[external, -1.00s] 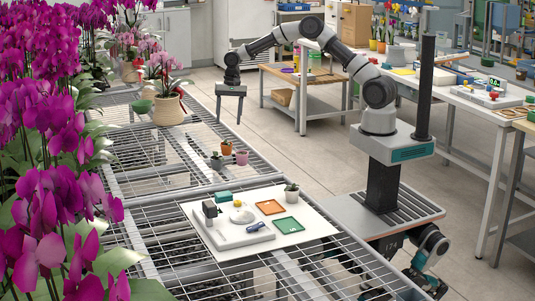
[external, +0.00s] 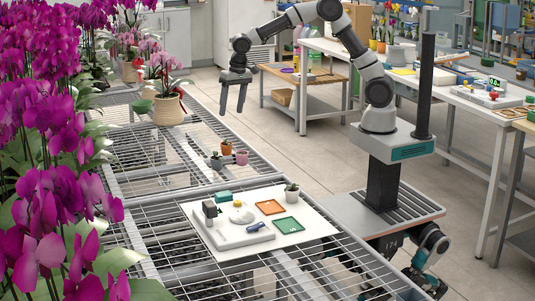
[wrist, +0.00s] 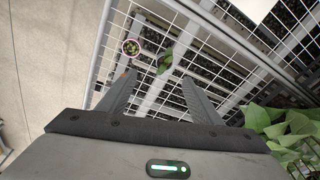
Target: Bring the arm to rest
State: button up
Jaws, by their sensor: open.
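Purple orchids (external: 45,215) crowd the left. A wooden-shelved table (external: 320,80) stands behind my arm.

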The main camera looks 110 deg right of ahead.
jog(key=s+a+r+n+t, duration=0.1)
jog(key=s+a+r+n, duration=0.2)
jog(key=a, duration=0.5)
jog(key=s+a+r+n, duration=0.2)
jog(key=a+r+n, duration=0.15)
jog(key=a, duration=0.35)
jog(key=s+a+r+n+t, duration=0.1)
jog(key=s+a+r+n, duration=0.25)
jog(key=a, duration=0.45)
jog(key=s+a+r+n+t+y, duration=0.1)
jog(key=s+a+n, duration=0.1)
jog(key=s, duration=0.6)
jog(key=s+a+r+n+t, duration=0.1)
jog(key=s+a+n, duration=0.15)
jog(key=s, duration=0.45)
notch_tip(320, 180, up, 12)
jog(key=s+p, duration=0.1)
jog(key=p, duration=1)
jog(key=shift+f, duration=0.25)
